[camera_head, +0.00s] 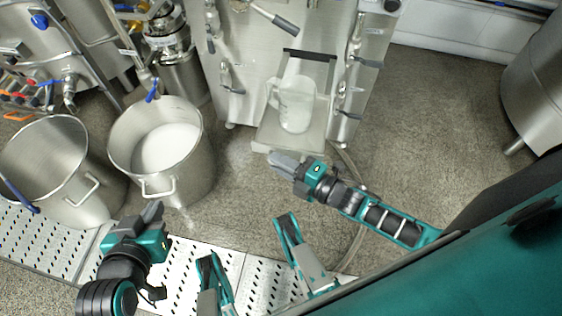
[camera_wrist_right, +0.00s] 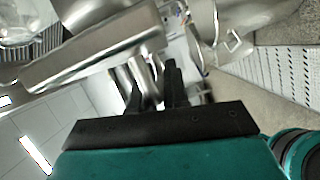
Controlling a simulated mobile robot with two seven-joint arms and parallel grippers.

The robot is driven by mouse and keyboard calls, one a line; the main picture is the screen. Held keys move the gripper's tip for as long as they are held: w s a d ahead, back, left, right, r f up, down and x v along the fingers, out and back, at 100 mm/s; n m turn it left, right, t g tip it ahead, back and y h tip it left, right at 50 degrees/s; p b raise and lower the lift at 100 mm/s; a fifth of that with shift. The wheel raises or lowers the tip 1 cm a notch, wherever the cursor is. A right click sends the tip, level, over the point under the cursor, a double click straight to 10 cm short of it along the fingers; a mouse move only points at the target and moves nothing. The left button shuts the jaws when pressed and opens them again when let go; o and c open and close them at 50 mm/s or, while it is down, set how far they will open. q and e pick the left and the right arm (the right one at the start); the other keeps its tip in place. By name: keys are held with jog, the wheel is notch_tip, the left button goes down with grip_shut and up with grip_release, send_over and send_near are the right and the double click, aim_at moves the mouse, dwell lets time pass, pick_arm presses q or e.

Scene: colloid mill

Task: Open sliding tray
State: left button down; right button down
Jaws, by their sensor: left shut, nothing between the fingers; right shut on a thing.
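The sliding tray (camera_head: 264,134) is a flat steel shelf sticking out of the front of the mill, with a clear pitcher (camera_head: 295,105) standing on it. My right gripper (camera_head: 273,159) is at the tray's front edge and shut on a metal part there, which I take for the tray's handle. In the right wrist view the dark fingers (camera_wrist_right: 153,82) stand on either side of a shiny metal piece; the exact contact is partly hidden. My left gripper (camera_head: 153,211) is shut and empty, low at the left, in front of the steel pots and away from the tray.
A steel pot with white contents (camera_head: 167,148) and a second steel pot (camera_head: 45,157) stand to the left of the tray. The steel mill body (camera_head: 253,40) with side clamps is behind it. Open floor (camera_head: 430,110) lies to the right. A hose curves below the tray.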

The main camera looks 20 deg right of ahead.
jog(key=shift+d, duration=0.1)
jog(key=c, duration=1.2)
grip_release()
